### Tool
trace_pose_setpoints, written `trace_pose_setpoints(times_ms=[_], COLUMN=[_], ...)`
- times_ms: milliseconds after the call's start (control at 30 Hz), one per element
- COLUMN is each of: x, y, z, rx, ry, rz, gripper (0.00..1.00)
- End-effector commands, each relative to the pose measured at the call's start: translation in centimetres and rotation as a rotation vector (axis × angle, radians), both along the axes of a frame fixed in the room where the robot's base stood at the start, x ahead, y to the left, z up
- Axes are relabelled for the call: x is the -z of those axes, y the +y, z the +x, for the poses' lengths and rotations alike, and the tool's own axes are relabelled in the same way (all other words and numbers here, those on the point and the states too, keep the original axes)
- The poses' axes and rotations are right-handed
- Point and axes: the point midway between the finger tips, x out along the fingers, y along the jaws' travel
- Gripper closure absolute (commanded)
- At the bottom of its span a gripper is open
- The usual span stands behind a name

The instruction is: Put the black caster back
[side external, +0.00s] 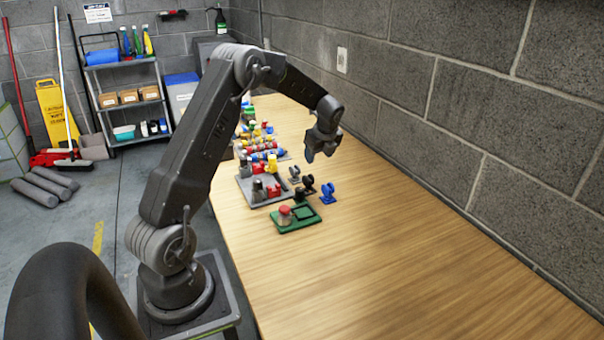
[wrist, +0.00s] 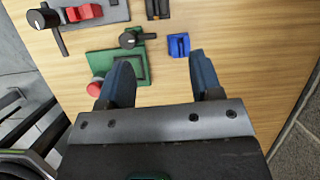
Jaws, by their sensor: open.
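A grey pad (side external: 246,187) with red and black parts lies to the left. A block wall (side external: 480,120) runs along the right. The near table (side external: 390,280) is clear.

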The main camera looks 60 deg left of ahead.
Motion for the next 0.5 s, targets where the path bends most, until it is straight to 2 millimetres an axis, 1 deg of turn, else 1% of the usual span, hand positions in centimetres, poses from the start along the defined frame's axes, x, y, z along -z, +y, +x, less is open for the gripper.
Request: trace_pose_setpoints(times_ms=[33,67,133,167,200,267,300,367,400,467,500], x=[-2.0,-3.1,-6.1,-7.3,-8.8,-10.9,-12.2,-13.8,-14.8,-15.9,-16.6], y=[-1.7,-2.9,-6.2,-7.7,-9.7,-12.7,-14.6,-17.4,-19.2,-21.8,-23.4], z=[0.1,0.0,-0.5,-0.9,-1.6,-2.8,-3.8,-5.4,-6.7,-8.7,-10.1], rx=[-0.037,-0.072,-0.167,-0.212,-0.275,-0.368,-0.430,-0.524,-0.586,-0.681,-0.745], ry=[-0.043,-0.075,-0.156,-0.191,-0.240,-0.309,-0.353,-0.414,-0.453,-0.506,-0.538], rz=[-0.003,-0.009,-0.031,-0.044,-0.065,-0.099,-0.125,-0.169,-0.202,-0.255,-0.292], gripper=[0.41,0.41,0.41,0.41,0.41,0.41,0.41,0.41,0.41,0.41,0.41])
